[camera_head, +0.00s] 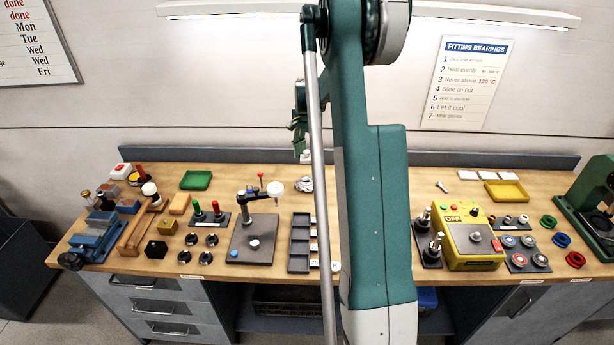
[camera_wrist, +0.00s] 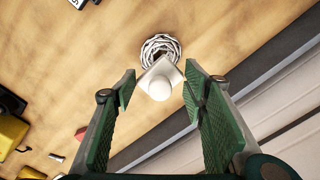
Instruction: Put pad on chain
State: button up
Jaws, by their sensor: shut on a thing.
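The pad (camera_wrist: 160,80) is a small white square piece with a round white knob, held between the green fingertips of my gripper (camera_wrist: 160,86) in the wrist view. My gripper is shut on it. The chain (camera_wrist: 161,44) is a grey coiled heap on the wooden bench, just beyond the pad; the pad overlaps its near edge in this view. In the head view the chain (camera_head: 303,184) lies left of my arm, with the white pad (camera_head: 305,157) seen above it in the picture. My arm hides part of this area. I cannot tell whether pad and chain touch.
The wooden bench has a raised back edge (camera_head: 240,159). A press-like stand (camera_head: 253,240) and a dark compartment tray (camera_head: 299,245) are in front of the chain. A green tray (camera_head: 196,180) lies to the left. Bare wood surrounds the chain.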

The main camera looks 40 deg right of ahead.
send_over(307, 178)
jog(key=shift+s+a+f, duration=0.1)
jog(key=shift+f, duration=2.65)
jog(key=shift+f+p, duration=0.35)
jog(key=shift+f, duration=1.55)
jog(key=shift+f, duration=0.2)
jog(key=o, duration=0.9)
jog(key=shift+r, duration=0.1)
jog(key=shift+r, duration=0.1)
notch_tip(307, 178, up, 12)
jog(key=shift+r+b, duration=0.1)
jog(key=shift+b, duration=0.35)
